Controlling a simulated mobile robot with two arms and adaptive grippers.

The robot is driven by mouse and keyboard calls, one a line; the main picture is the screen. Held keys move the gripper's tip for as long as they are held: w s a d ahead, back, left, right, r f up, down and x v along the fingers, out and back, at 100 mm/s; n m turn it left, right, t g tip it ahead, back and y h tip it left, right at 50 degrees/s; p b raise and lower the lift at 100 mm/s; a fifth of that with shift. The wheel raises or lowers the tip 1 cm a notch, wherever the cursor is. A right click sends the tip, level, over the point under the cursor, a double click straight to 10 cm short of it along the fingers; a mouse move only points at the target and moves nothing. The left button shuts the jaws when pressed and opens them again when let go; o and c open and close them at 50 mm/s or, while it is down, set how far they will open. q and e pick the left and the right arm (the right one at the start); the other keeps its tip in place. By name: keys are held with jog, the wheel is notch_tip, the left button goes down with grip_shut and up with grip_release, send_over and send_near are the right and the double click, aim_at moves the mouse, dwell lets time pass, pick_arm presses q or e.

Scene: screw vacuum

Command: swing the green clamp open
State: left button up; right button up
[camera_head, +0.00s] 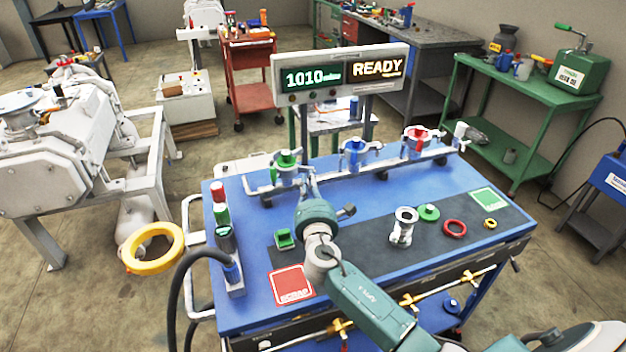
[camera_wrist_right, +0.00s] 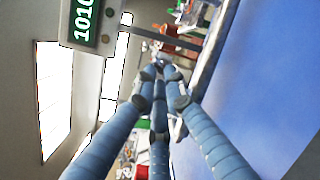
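The green clamp (camera_head: 286,160) sits at the left end of the metal rail on the blue workbench, with a green top and metal fittings at its sides. My right gripper (camera_head: 307,178) is just to the right of the green clamp, close against its side. In the right wrist view the fingers of my right gripper (camera_wrist_right: 160,75) come together at their tips and look shut. The tips hide what lies between them, so I cannot tell whether they touch the clamp's lever. My left gripper is not in view.
Blue (camera_head: 355,152) and red (camera_head: 416,140) clamps stand farther right on the rail. The display (camera_head: 340,75) behind reads 1010 and READY. A metal spool fitting (camera_head: 404,227), green disc (camera_head: 429,212) and red ring (camera_head: 454,228) lie on the dark mat. Coloured cylinders (camera_head: 220,205) stand at the bench's left edge.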

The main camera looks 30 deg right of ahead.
jog(key=o, duration=0.4)
jog(key=shift+w+a, duration=0.1)
jog(key=shift+a, duration=0.45)
jog(key=v, duration=1.2)
